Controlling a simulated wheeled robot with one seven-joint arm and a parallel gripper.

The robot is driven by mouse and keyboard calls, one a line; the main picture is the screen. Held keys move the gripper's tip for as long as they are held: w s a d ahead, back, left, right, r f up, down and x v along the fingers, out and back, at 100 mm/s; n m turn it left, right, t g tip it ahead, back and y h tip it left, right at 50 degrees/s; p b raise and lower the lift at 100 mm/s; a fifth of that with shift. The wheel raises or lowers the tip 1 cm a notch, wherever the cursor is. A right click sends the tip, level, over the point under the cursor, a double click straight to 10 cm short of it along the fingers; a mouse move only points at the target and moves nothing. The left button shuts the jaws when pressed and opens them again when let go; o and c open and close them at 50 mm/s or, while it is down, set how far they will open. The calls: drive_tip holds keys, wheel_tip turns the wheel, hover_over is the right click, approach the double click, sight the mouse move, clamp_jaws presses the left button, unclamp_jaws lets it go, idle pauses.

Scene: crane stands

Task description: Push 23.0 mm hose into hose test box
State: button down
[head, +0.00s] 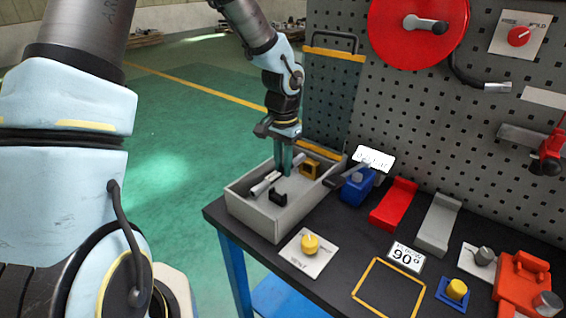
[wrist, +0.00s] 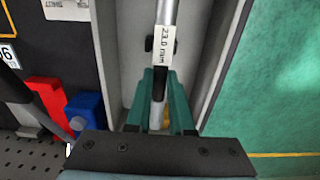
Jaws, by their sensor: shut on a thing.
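The 23.0 mm hose (wrist: 163,18), a slim silver rod with a white label and a dark section, runs between my gripper's green fingers in the wrist view. In the head view the light rod (head: 264,183) lies low inside the grey tray (head: 243,205). My gripper (head: 285,170) points down into this tray, its fingers shut on the hose. The fingers (wrist: 160,98) hide part of it. I cannot tell for sure which fixture is the hose test box; no label naming it is readable.
A blue block (head: 357,188), red block (head: 393,205), grey block (head: 437,223) and orange-red fixture (head: 525,282) stand along the bench. A pegboard (head: 420,110) rises behind. Green floor is left.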

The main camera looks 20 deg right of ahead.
drive_tip(key=shift+f+b, duration=2.05)
drive_tip(key=shift+f, duration=0.75)
drive_tip(key=shift+w+d, duration=0.5)
drive_tip(key=shift+d, duration=0.4)
drive_tip(key=shift+w+d, duration=0.15)
drive_tip(key=shift+d, duration=0.15)
drive_tip(key=shift+w+d, duration=0.2)
drive_tip(key=shift+d, duration=0.15)
drive_tip(key=shift+w+d+p, duration=0.25)
drive_tip(key=shift+d+p, duration=0.1)
drive_tip(key=shift+d, duration=0.1)
drive_tip(key=shift+d, duration=0.1)
